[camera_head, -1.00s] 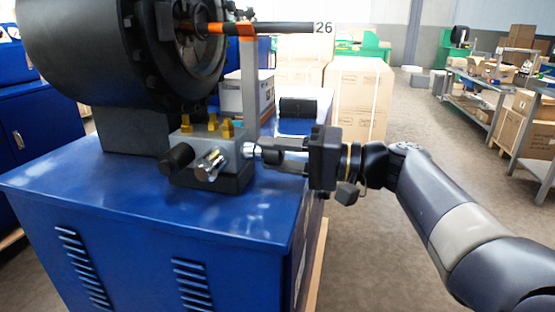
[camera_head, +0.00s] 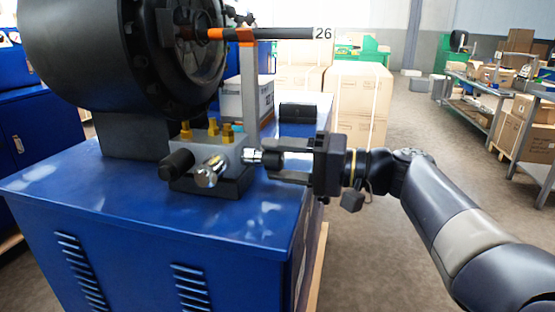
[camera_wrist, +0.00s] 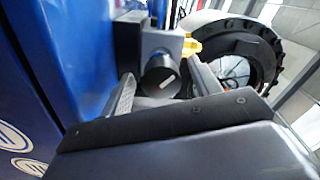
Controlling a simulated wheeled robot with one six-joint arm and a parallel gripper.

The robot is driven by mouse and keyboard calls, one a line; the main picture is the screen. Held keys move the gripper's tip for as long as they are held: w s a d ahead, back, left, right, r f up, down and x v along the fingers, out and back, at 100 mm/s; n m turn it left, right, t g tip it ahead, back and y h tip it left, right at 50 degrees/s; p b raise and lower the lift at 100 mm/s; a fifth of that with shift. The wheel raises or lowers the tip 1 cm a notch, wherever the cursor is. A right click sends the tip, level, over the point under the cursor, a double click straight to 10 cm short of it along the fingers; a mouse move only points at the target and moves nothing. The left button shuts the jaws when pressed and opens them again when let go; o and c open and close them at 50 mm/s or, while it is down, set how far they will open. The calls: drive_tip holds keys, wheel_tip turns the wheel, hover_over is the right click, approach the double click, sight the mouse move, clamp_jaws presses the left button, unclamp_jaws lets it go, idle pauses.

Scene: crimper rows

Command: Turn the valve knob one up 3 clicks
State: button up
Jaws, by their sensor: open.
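A grey valve block (camera_head: 228,155) with brass fittings sits on top of a blue machine cabinet. A black knob (camera_head: 272,159) sticks out of its right side on a silver stem. My gripper (camera_head: 283,165) comes from the right with its fingers open around this knob. In the wrist view the round knob face (camera_wrist: 160,79) with a slanted white mark lies between my two spread fingers (camera_wrist: 163,92), with gaps visible. A second black knob (camera_head: 176,164) and a silver knob (camera_head: 210,172) are on the block's front. No label tells which is knob one.
The blue cabinet (camera_head: 170,215) lies below my gripper. A large black round machine head (camera_head: 85,70) stands behind left. Cartons (camera_head: 358,95) stand beyond.

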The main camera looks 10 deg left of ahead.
drive_tip(key=s+d+p, duration=0.1)
drive_tip(key=d+p, duration=0.1)
drive_tip(key=d, duration=0.8)
drive_tip(key=shift+s, duration=0.25)
drive_tip(key=a, duration=0.3)
drive_tip(key=w+a+b, duration=0.1)
drive_tip(key=a, duration=0.3)
drive_tip(key=a+b, duration=0.1)
drive_tip(key=a, duration=0.2)
drive_tip(key=shift+w+a, duration=0.25)
drive_tip(key=shift+a, duration=0.15)
